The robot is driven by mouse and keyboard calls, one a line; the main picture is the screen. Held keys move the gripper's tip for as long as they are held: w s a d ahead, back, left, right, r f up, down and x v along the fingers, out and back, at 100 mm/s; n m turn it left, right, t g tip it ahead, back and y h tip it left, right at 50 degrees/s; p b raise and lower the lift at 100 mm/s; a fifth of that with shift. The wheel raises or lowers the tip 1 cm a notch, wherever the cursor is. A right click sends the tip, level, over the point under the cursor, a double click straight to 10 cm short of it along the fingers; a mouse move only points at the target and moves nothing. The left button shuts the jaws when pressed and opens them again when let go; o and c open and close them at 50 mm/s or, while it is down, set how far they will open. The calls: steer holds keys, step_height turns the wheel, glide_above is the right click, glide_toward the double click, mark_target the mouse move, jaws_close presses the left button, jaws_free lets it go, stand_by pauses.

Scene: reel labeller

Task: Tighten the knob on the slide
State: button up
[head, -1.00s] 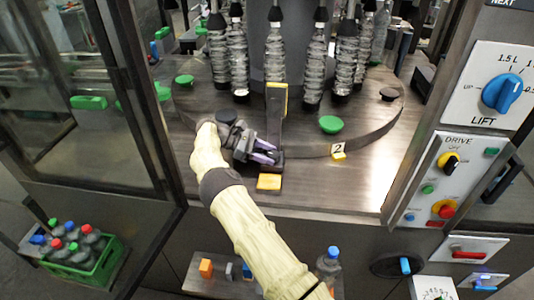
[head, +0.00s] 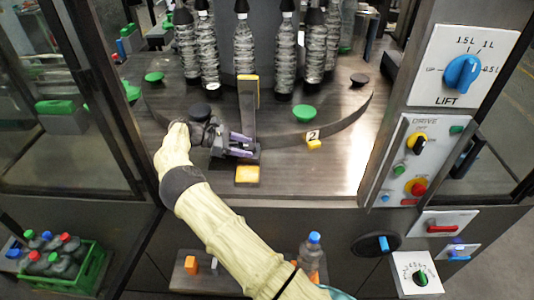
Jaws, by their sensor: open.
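My gripper (head: 243,146) is at the end of my cream-sleeved arm, low over the metal deck, at the foot of an upright dark post. This post (head: 247,112) has a yellow strip at its top and looks like the slide. The gripper's fingers point right and lie beside the post's base. The gripper hides part of the post's base. Nothing is clearly seen between the fingers.
A yellow block (head: 247,174) lies in front of the gripper. Control panels (head: 410,165) stand at right. A green crate (head: 92,270) of bottles is at lower left.

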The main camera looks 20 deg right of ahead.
mark_target(250, 150)
steer(key=shift+a+r+n+t, duration=0.15)
steer(key=shift+n+t, duration=0.25)
steer(key=shift+t, duration=0.2)
steer(key=shift+s+n+t+p, duration=0.2)
steer(key=shift+n+t+p, duration=0.35)
steer(key=shift+n+t, duration=0.4)
steer(key=shift+s+n+t+p, duration=0.15)
steer(key=shift+n+t+p, duration=0.35)
steer(key=shift+n+t, duration=0.45)
steer(key=shift+s+d+n+t+y+p, duration=0.15)
steer(key=shift+n+t+y+p, duration=0.3)
steer(key=shift+n+t, duration=0.45)
steer(key=shift+s+n+t+y+p, duration=0.1)
steer(key=shift+n+t+y+p, duration=0.25)
steer(key=shift+n+t, duration=0.5)
steer(key=shift+s+d+n+t+y+p, duration=0.15)
steer(key=shift+n+t+y+p, duration=0.3)
steer(key=shift+n+t, duration=0.45)
steer(key=shift+s+d+n+t+y+p, duration=0.15)
steer(key=shift+d+n+t+y+p, duration=0.05)
steer(key=shift+n+t+y+p, duration=0.8)
steer(key=shift+s+d+n+t+y+p, duration=0.15)
steer(key=shift+n+t+y+p, duration=0.7)
steer(key=shift+n+t, duration=0.15)
